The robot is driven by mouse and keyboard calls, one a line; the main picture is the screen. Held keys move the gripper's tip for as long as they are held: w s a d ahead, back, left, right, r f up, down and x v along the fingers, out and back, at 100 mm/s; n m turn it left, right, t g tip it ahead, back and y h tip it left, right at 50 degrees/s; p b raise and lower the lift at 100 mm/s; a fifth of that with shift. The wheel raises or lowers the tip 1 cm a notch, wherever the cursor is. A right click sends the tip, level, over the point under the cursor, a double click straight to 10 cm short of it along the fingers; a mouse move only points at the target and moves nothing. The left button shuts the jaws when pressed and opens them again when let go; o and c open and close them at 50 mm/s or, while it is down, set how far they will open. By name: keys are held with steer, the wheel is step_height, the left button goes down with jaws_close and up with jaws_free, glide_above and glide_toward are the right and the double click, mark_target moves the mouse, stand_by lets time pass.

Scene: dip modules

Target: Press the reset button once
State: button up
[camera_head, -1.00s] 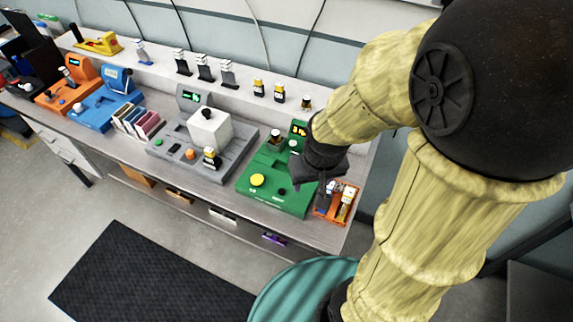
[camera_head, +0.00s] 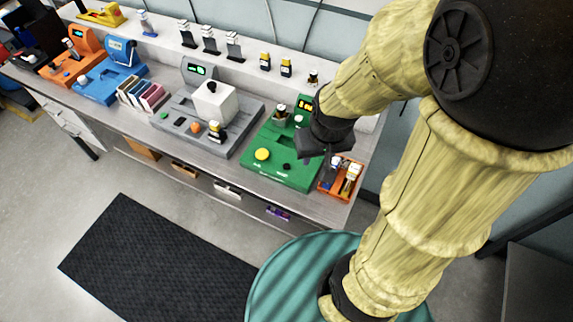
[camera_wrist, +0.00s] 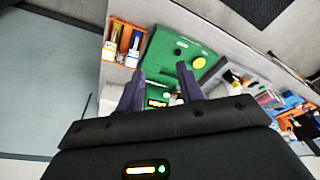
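A green module (camera_head: 259,172) stands near the right end of the workbench, with a large round yellow button (camera_head: 262,154), a small dark button (camera_head: 287,167) and a lit display (camera_head: 305,103). No label reading reset is legible, so I cannot tell which button is the reset button. The green module also shows in the wrist view (camera_wrist: 166,62), with its yellow button (camera_wrist: 199,63). My gripper (camera_wrist: 160,82) is above the back right part of this module, its two fingers apart with nothing held between them. The fingers and my arm hide part of the module.
An orange bin (camera_head: 325,187) with several small items stands right of the green module. A grey module (camera_head: 230,143) with a white block, a blue module (camera_head: 92,93) and an orange module (camera_head: 62,75) stand to the left. Small bottles line the back shelf.

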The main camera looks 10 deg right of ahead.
jaws_close()
stand_by(1.4)
